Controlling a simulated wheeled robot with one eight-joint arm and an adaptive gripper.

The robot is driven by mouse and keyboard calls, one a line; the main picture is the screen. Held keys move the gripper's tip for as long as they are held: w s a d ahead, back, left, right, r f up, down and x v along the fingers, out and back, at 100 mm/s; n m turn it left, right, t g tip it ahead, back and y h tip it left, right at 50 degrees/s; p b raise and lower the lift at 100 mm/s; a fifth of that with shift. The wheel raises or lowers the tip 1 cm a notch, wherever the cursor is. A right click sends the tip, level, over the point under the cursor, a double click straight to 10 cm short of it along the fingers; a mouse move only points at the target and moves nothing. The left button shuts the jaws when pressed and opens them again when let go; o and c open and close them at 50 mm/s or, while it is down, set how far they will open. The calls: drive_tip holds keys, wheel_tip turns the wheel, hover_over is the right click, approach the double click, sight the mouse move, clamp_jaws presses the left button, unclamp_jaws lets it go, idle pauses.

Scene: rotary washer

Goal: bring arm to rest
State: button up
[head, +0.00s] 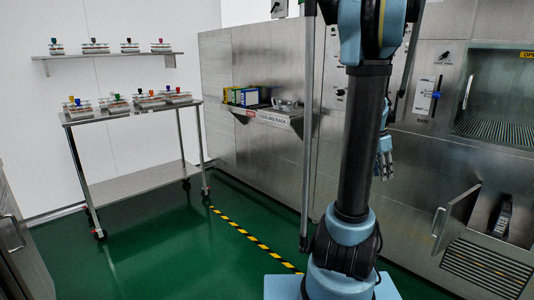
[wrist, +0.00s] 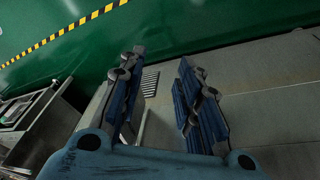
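My gripper (wrist: 162,88) shows in the wrist view with its two blue-padded fingers apart and nothing between them. Beyond the fingers are a grey metal surface and the green floor. In the head view my arm stands upright right of the middle, its dark link and blue joints in front of the washer (head: 260,60). Part of my gripper (head: 384,160) shows just right of the dark link; the rest is hidden behind the arm.
A wheeled steel cart (head: 135,185) with small racks stands at the left, under a wall shelf (head: 110,54). A cooling rack ledge (head: 270,117) juts from the washer. An open flap (head: 457,222) sticks out at lower right. The green floor (head: 170,250) is clear around the yellow-black stripe.

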drive_tip(key=s+a+n+t+y, duration=0.1)
drive_tip(key=s+a+n, duration=0.35)
drive_tip(key=a, duration=0.35)
drive_tip(key=s+a+n+t, duration=0.1)
drive_tip(key=s+a+n, duration=0.4)
drive_tip(key=a, duration=0.4)
drive_tip(key=s+a+f+n+y, duration=0.2)
drive_tip(key=s+a+f+n, duration=0.5)
drive_tip(key=s, duration=0.4)
drive_tip(key=shift+a+t, duration=0.3)
drive_tip(key=shift+a, duration=0.6)
drive_tip(key=shift+a, duration=0.1)
